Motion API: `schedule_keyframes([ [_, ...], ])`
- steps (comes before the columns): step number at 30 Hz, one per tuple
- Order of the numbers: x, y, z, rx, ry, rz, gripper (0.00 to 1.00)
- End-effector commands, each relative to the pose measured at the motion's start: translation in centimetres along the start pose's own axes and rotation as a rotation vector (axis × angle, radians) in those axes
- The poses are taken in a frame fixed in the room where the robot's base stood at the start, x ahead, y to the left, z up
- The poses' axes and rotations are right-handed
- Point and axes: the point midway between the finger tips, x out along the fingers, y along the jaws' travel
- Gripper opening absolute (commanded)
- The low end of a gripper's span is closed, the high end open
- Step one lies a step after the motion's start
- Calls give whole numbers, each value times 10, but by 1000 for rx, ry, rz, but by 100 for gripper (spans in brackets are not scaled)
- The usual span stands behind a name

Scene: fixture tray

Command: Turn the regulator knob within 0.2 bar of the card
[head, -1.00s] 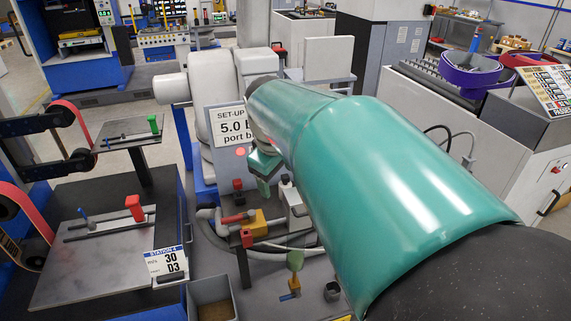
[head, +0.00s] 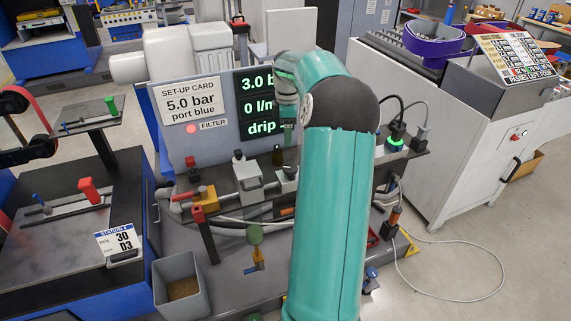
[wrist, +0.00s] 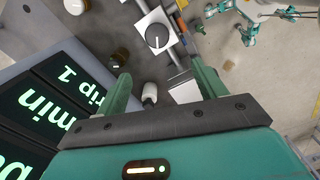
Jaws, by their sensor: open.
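The set-up card (head: 190,103) in the head view reads 5.0 bar, port blue. The display (head: 259,105) beside it shows 3.0 b, 0 l/m and drip, its right part hidden by my arm. In the wrist view, a round grey knob with a pointer line (wrist: 157,37) sits on a pale square block beyond my fingertips; I cannot tell for sure that it is the regulator knob.
A small white-topped part (wrist: 150,94) and an amber round part (wrist: 120,57) lie near the fingers in the wrist view. In the head view, a grey bin (head: 180,283) stands at the bench front. Plugs with a green light (head: 397,138) and cables are at right.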

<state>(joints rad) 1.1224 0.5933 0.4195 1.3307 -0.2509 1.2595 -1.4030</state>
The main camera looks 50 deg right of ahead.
Motion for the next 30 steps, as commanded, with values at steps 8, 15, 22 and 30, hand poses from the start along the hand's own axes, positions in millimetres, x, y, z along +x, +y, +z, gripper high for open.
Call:
schedule_keyframes([
  [8,19,6,19,2,9,-11,70],
  [15,61,4,20,6,9,-14,70],
  [22,106,4,19,6,9,-12,70],
  [30,141,4,19,3,8,-9,70],
])
